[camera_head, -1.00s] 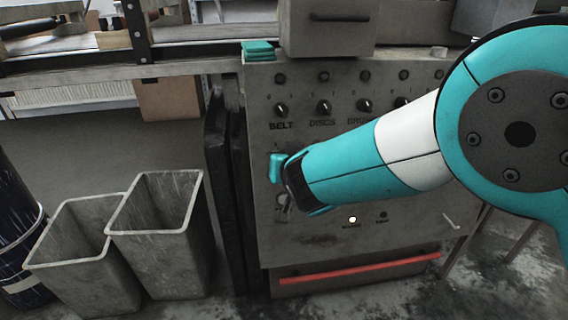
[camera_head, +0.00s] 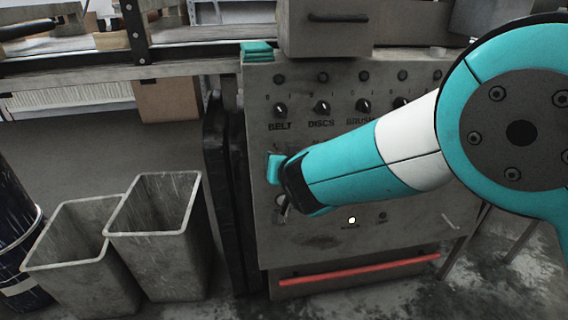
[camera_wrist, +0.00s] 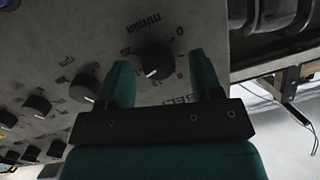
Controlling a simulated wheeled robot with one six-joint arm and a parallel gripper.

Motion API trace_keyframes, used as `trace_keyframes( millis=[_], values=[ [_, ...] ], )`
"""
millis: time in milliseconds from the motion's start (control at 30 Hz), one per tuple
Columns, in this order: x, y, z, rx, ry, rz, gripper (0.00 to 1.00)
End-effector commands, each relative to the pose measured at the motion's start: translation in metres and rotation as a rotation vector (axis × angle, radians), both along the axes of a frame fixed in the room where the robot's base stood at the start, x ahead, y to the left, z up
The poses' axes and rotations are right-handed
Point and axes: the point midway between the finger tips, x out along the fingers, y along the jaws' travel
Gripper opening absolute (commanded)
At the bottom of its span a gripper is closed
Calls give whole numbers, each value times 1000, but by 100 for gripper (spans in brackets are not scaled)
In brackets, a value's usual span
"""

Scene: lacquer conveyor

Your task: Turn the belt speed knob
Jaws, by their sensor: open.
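The belt speed knob (camera_wrist: 155,63) is dark and round with a white pointer line. In the wrist view it sits on the grey panel inside an upside-down printed scale marked m/min, with BELT lettering beside it. My gripper (camera_wrist: 163,70) is open, its two teal fingers on either side of the knob in the picture. A gap shows on the right and a narrower one on the left; I cannot tell whether the fingertips reach around it. In the head view my gripper (camera_head: 274,170) is at the panel's left side, and its body hides the knob.
Above my gripper is a row of dark switches, the leftmost labelled BELT (camera_head: 281,110). Other knobs (camera_wrist: 84,88) lie to the left in the wrist view. A grey box (camera_head: 325,28) overhangs the panel top. Two grey bins (camera_head: 150,232) stand at left; a red bar (camera_head: 360,268) runs low.

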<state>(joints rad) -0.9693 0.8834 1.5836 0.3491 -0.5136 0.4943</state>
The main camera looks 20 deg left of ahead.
Motion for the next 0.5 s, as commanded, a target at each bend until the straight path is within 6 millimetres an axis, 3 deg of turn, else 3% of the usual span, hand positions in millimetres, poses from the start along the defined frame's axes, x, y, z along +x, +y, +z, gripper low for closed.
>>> trace_keyframes(
  millis=[267,500],
  values=[
    [-25,-18,14,0,-1,1,60],
    [-73,-53,34,-2,-1,4,60]
  ],
)
